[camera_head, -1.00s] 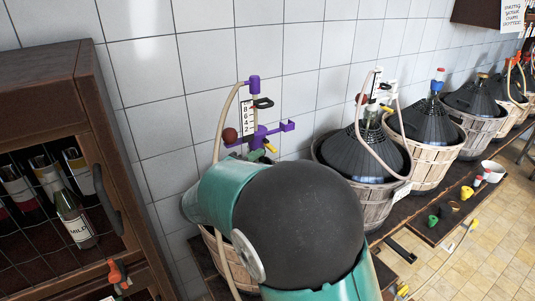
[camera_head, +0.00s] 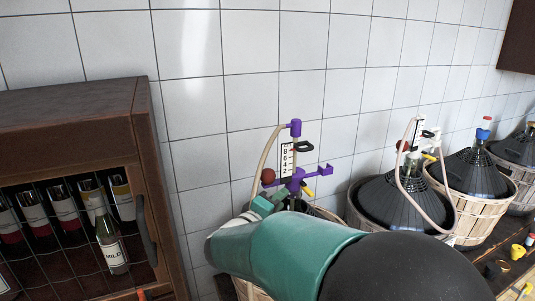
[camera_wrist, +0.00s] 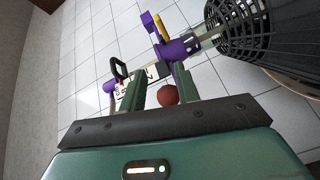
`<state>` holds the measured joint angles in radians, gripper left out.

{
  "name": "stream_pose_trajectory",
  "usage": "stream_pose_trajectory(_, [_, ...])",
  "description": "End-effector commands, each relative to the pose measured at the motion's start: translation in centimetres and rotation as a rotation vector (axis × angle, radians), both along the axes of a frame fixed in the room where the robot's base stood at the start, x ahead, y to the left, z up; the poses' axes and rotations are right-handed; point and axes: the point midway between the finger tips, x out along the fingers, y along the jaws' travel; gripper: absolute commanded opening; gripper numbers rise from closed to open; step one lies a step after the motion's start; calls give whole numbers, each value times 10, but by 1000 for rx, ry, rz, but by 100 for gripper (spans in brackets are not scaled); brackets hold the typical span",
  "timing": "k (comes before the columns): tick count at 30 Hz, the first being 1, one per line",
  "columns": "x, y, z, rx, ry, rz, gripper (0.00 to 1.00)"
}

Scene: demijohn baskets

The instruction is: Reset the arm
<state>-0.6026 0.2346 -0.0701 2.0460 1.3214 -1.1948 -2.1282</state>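My gripper (camera_wrist: 160,82) shows in the wrist view with its two green fingers apart and nothing clearly between them. Behind the fingers are a purple valve fitting (camera_wrist: 178,48), a dark red ball (camera_wrist: 167,95) and a black handle (camera_wrist: 118,68). In the head view my green arm reaches in from the lower right. My gripper (camera_head: 268,205) is just in front of the nearest demijohn's purple fitting (camera_head: 297,180), which carries a numbered scale (camera_head: 287,160) and a hose. I cannot tell whether they touch. My arm hides most of this demijohn's basket.
Black-topped demijohns (camera_head: 395,203) in wicker baskets (camera_head: 480,215) stand along the tiled wall to the right. A brown wooden cabinet (camera_head: 75,115) with wine bottles behind a grid is at the left. Small coloured fittings (camera_head: 517,251) lie at the lower right.

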Motion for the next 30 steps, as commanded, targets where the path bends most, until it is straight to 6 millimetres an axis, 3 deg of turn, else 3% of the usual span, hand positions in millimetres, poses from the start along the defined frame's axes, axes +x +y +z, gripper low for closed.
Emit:
stream_pose_trajectory(1, [4, -5, 12, 80, -38, 60, 32])
stream_pose_trajectory(7, [5, -4, 43, 399, -107, 312, 32])
stream_pose_trajectory(14, [-27, -2, 61, 726, -42, 508, 32])
stream_pose_trajectory(23, [-110, -20, 46, 1062, 209, 504, 32])
stream_pose_trajectory(30, [-197, -62, 10, 1237, 413, 232, 32])
